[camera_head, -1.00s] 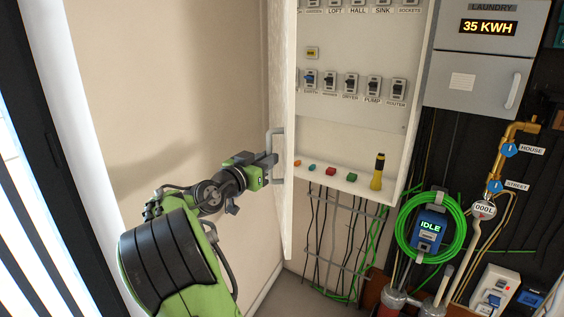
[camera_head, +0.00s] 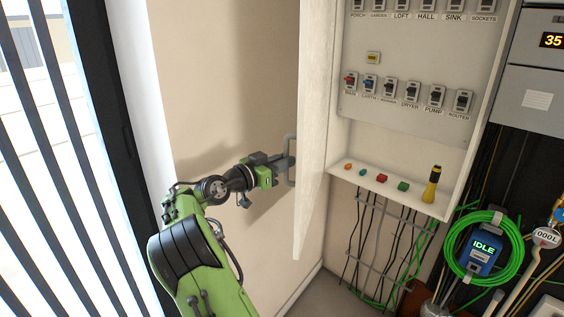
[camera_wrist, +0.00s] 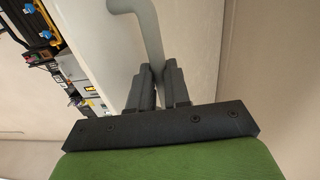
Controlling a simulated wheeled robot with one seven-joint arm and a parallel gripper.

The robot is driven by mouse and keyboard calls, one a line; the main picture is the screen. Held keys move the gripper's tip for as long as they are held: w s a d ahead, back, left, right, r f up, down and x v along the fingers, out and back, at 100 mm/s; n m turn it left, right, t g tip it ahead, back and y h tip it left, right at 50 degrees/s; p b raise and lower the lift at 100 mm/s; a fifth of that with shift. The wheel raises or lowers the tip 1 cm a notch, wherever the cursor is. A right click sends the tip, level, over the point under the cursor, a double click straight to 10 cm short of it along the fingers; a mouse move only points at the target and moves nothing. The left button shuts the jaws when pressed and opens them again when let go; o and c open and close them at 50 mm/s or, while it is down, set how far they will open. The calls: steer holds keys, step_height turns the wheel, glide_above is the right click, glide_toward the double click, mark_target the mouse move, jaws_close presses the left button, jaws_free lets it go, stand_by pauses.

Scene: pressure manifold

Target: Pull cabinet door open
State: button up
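The cabinet door (camera_head: 315,130) is white and stands swung open at the left side of the cabinet (camera_head: 420,130), with its inner face partly showing. Its grey bar handle (camera_head: 289,181) sticks out from the outer face on the left. It also shows in the wrist view as a curved grey bar (camera_wrist: 146,32). My gripper (camera_head: 287,162) is at the handle, left of the door. In the wrist view, the dark fingers (camera_wrist: 158,88) stand on both sides of the handle bar and appear shut on it. The exact contact is partly hidden.
Inside the cabinet are rows of labelled switches, several small coloured pieces and a yellow-black flashlight (camera_head: 432,184) on the bottom ledge. A beige wall (camera_head: 225,90) lies left of and behind the door. A green cable coil (camera_head: 483,248) hangs at the lower right.

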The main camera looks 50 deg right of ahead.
steer(key=o, duration=0.4)
steer(key=shift+d, duration=0.65)
steer(key=shift+o, duration=0.2)
steer(key=w+a, duration=0.1)
steer(key=a, duration=1.5)
steer(key=shift+w+a, duration=0.15)
steer(key=shift+w, duration=0.1)
steer(key=s+f+n+t+y, duration=0.4)
steer(key=s+n+y, duration=0.2)
steer(key=y, duration=0.3)
steer(key=s+a+f+n+t+y+p, duration=0.1)
steer(key=s+a+f+n+t+y, duration=0.2)
steer(key=s+a+n+y, duration=0.6)
steer(key=s+a+n, duration=0.4)
steer(key=s+a, duration=0.6)
steer(key=a, duration=0.2)
steer(key=shift+a+f, duration=0.2)
steer(key=shift+f, duration=0.2)
